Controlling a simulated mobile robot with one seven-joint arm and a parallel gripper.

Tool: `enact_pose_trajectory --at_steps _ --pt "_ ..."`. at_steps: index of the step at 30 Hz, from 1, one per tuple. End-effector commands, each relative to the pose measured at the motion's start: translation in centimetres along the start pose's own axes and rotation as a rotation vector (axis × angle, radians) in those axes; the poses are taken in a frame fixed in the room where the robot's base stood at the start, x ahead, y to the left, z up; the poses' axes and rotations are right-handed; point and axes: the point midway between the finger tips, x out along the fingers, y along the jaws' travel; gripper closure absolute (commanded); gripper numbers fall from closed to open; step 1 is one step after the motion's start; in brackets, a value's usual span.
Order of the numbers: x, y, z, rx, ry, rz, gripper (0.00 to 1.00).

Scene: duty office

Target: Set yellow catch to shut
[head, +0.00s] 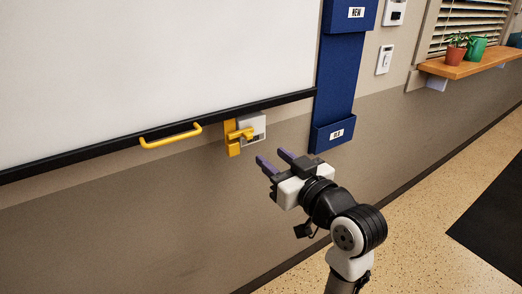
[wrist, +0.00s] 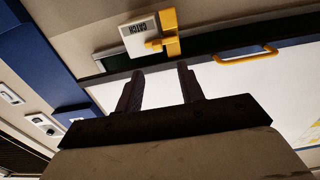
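The yellow catch (head: 233,137) is on the wall just under the lower edge of the whiteboard, with a yellow lever and a pale plate beside it. In the wrist view the catch (wrist: 169,34) is near the top, its plate (wrist: 137,33) lettered "CATCH". The lever sticks out sideways over the plate; I cannot tell which setting this is. My gripper (head: 271,158) is open and empty, to the lower right of the catch and apart from it. In the wrist view its two fingers (wrist: 160,82) stand well apart with nothing between them.
A yellow handle (head: 170,136) is on the whiteboard's (head: 150,60) lower frame, left of the catch. A blue wall holder (head: 333,133) hangs to the right. The wall below the catch is clear.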

Motion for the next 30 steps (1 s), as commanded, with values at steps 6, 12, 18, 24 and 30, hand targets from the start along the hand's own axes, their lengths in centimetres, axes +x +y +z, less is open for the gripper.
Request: enact_pose_trajectory --at_steps 6,12,18,24,30 --pt "-3.4 0.0 0.1 -0.001 0.000 0.002 0.62" --pt "-4.2 -0.1 0.0 -0.001 -0.002 -0.001 0.62" --pt "-4.2 -0.1 0.0 0.000 -0.001 -0.001 0.62" --pt "-2.6 -1.1 -1.0 -0.004 0.040 -0.015 0.62" --pt "2.8 -6.0 -5.1 -0.016 0.220 -0.063 0.62"
